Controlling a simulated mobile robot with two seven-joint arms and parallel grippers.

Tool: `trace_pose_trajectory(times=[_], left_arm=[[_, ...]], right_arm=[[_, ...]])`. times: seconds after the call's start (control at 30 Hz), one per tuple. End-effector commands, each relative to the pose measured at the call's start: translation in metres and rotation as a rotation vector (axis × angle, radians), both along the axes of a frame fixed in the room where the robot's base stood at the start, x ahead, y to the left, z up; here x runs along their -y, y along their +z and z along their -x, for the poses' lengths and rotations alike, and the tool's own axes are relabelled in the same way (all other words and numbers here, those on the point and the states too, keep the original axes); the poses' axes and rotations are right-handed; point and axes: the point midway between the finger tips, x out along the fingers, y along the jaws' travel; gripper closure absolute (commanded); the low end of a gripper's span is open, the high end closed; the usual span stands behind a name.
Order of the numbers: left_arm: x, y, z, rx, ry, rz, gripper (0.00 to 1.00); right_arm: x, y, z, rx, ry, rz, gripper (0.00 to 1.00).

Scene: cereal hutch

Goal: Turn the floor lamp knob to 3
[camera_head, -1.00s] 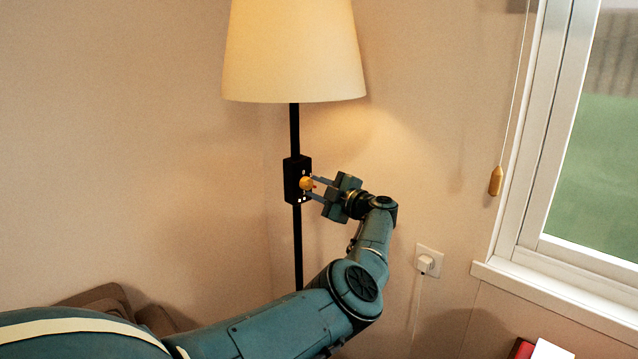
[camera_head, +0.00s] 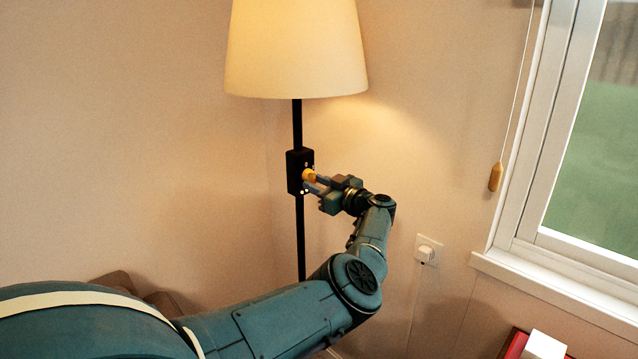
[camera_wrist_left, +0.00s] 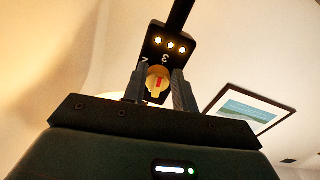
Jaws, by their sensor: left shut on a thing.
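The floor lamp has a lit cream shade (camera_head: 296,50), a thin black pole and a black control box (camera_head: 294,172). The round yellow knob (camera_head: 309,175) is on the box's face. My left gripper (camera_head: 312,181) reaches in from the right, shut on the knob. In the left wrist view, the knob (camera_wrist_left: 158,80) sits between the two fingers and bears a red mark. The box (camera_wrist_left: 172,30) shows a "3" just beyond the knob, a "2" to its left, and three lit dots. I cannot tell exactly which number the mark points to. My right gripper is not in view.
A wall outlet with a white plug (camera_head: 426,251) is right of my arm. A window (camera_head: 590,150) and a pull cord with a wooden end (camera_head: 495,177) are farther right. A red and white object (camera_head: 540,345) is at the bottom right. The left wall is clear.

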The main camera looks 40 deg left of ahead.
Motion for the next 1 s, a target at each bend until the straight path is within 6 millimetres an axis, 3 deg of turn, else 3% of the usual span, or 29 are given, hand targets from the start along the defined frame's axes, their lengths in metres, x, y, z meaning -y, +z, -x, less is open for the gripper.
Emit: trace_pose_trajectory(times=[0.33,0.87,0.9,1.0], left_arm=[[0.0001,-0.0007,0.0019,-0.135,0.000,-0.011,0.95],[-0.0001,-0.0002,0.0022,-0.156,0.000,-0.014,0.95],[-0.0001,-0.0002,0.0022,-0.156,0.000,-0.014,0.70],[-0.0001,-0.0001,0.0021,-0.155,0.000,-0.014,0.62]], right_arm=[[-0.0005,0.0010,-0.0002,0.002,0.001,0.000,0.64],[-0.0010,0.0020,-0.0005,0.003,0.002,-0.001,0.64],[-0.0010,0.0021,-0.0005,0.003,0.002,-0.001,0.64],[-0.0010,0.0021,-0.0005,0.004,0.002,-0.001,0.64]])
